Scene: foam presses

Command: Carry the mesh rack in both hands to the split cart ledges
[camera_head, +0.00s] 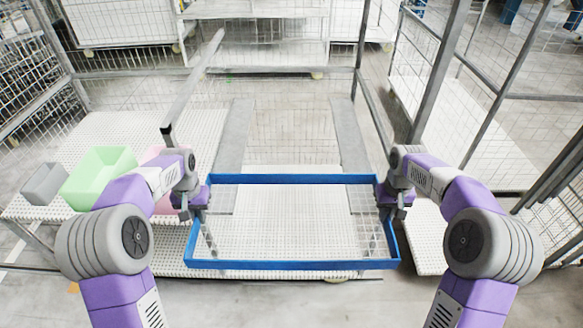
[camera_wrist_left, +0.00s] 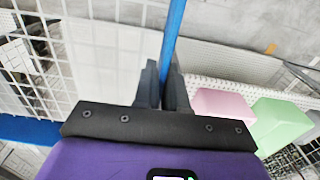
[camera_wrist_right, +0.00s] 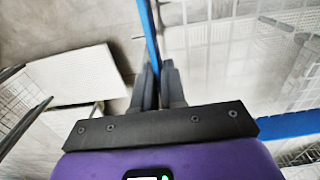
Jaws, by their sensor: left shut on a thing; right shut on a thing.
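The mesh rack (camera_head: 290,265) has a blue rim and a see-through mesh floor, and it looks roughly level in front of me in the head view. My left gripper (camera_head: 198,200) is shut on its left rim, also seen in the left wrist view (camera_wrist_left: 161,85). My right gripper (camera_head: 393,198) is shut on its right rim, also seen in the right wrist view (camera_wrist_right: 157,85). Two grey ledges, a left one (camera_head: 234,135) and a right one (camera_head: 349,140), lie beyond the rack with a gap between them. The rack's far rim overlaps their near ends in the picture.
A green bin (camera_head: 98,175), a grey bin (camera_head: 44,184) and a partly hidden pink bin (camera_head: 162,158) stand on a white perforated surface (camera_head: 120,130) at left. A grey bar (camera_head: 195,82) slants above it. Wire cage carts stand at right and back.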

